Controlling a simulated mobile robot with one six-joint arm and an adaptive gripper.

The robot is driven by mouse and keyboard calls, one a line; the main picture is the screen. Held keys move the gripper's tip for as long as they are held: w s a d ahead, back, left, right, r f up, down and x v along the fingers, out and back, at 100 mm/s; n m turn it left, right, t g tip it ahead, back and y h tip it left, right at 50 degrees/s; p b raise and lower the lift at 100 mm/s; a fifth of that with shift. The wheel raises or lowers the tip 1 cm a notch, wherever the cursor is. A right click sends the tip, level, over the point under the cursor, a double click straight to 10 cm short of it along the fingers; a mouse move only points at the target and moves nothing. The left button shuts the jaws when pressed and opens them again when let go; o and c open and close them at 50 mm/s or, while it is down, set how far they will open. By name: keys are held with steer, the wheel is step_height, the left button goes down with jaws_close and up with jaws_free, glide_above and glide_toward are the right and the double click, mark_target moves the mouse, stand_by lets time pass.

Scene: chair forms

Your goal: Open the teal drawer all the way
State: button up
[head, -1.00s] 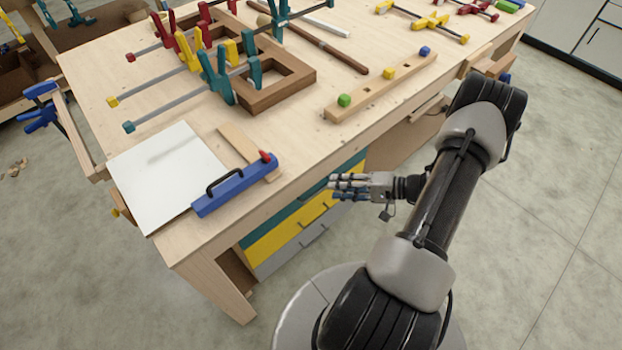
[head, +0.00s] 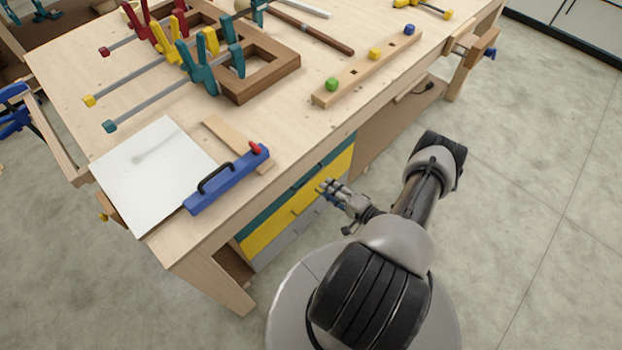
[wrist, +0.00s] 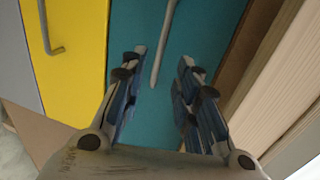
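The teal drawer (head: 259,224) is the top one of the stack under the workbench, and it looks flush with the drawers below it. In the wrist view the teal drawer front (wrist: 205,45) fills the middle, with its grey bar handle (wrist: 163,45) running up between my fingers. My gripper (head: 324,188) is in front of the drawer stack.
A yellow drawer (head: 270,236) and a grey drawer (head: 290,240) lie below the teal one. The workbench top (head: 290,130) overhangs them, with a blue tool (head: 228,182) near its front edge. The floor (head: 510,200) to the right is clear.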

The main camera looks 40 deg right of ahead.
mark_target(311, 177)
steer(key=b+x, duration=0.2)
steer(key=x, duration=0.7)
steer(key=shift+w, duration=0.1)
steer(key=shift+c, duration=0.4)
jaws_close()
